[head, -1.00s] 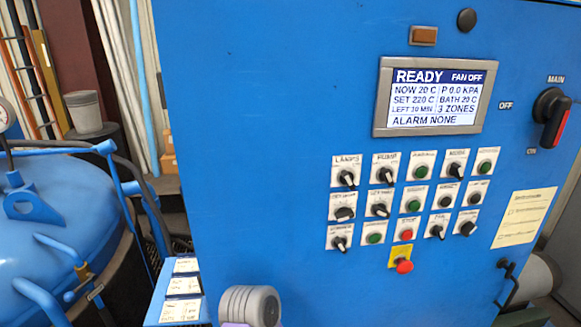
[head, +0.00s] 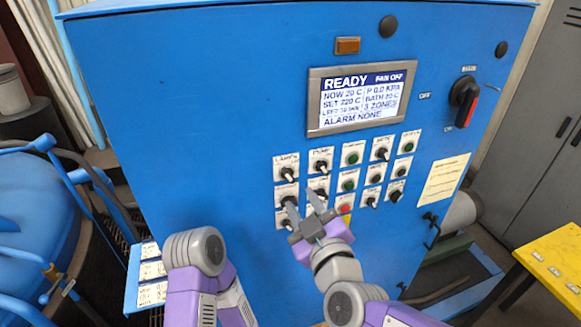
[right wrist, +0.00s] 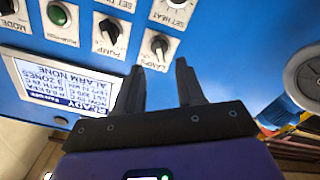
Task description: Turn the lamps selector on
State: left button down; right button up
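The lamps selector (head: 288,173) is a black knob on a white plate labelled LAMPS, at the top left of the control rows on the blue cabinet. In the head view its pale pointer slants down to the right. It also shows in the right wrist view (right wrist: 160,45), upside down, just beyond the fingertips and in line with the gap between them. My right gripper (head: 303,203) is open and empty, below the lamps selector in the head view, over the lower left controls. It also shows in the right wrist view (right wrist: 159,72). My left gripper is out of view.
The pump selector (head: 320,166) sits just right of the lamps selector, with several knobs and buttons around. The display (head: 360,98) reads READY, FAN OFF. The main switch (head: 464,100) is at the right. A yellow table (head: 555,265) stands at the lower right.

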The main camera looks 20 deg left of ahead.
aim_at(289, 178)
jog(key=x, duration=0.5)
jog(key=p+x, duration=0.1)
jog(key=x, duration=0.1)
jog(key=shift+w+a+r, duration=0.2)
jog(key=shift+r, duration=0.2)
grip_shut()
